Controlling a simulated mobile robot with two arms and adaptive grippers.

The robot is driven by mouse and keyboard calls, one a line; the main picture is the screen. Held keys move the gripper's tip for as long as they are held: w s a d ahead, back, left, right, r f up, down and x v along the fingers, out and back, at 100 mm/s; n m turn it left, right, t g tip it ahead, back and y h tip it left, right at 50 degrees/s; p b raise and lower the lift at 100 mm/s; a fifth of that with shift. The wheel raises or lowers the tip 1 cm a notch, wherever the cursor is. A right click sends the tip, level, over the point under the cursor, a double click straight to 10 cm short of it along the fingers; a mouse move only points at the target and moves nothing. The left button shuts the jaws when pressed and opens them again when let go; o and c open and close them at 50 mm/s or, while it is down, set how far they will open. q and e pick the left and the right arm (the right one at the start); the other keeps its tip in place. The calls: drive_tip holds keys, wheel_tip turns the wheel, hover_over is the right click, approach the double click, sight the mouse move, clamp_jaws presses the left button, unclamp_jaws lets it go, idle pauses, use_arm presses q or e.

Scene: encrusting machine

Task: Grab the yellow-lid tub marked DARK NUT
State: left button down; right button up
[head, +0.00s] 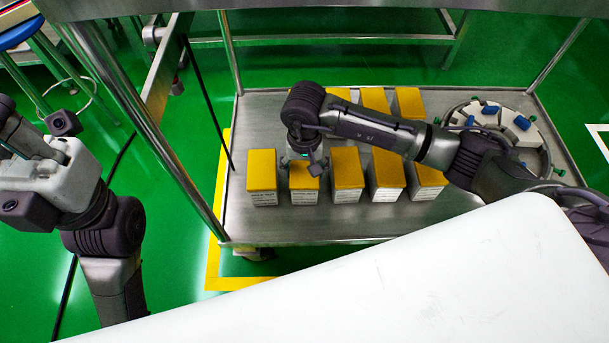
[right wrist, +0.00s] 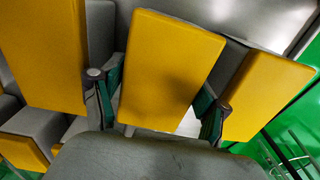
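Several yellow-lid tubs stand in two rows on a steel shelf (head: 235,220). My right gripper (head: 303,168) is above the second tub from the left (head: 304,178) in the front row. In the right wrist view, that tub's lid (right wrist: 172,65) lies between the two spread fingers (right wrist: 156,100), one along each long side. The gaps look small, and I cannot tell whether the pads touch. The tub stands level with its neighbours. White labels show on the front faces, but their print is too small to read, so I cannot tell which is DARK NUT. My left gripper's fingers do not show.
Neighbouring tubs (head: 262,170) (head: 346,168) stand close on both sides. A round tray (head: 545,150) with pale blocks and blue pieces is at the shelf's right. Steel posts (head: 232,60) and an upper shelf edge frame the space. A white surface (head: 450,270) fills the front.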

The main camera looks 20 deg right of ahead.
drive_tip(key=c, duration=1)
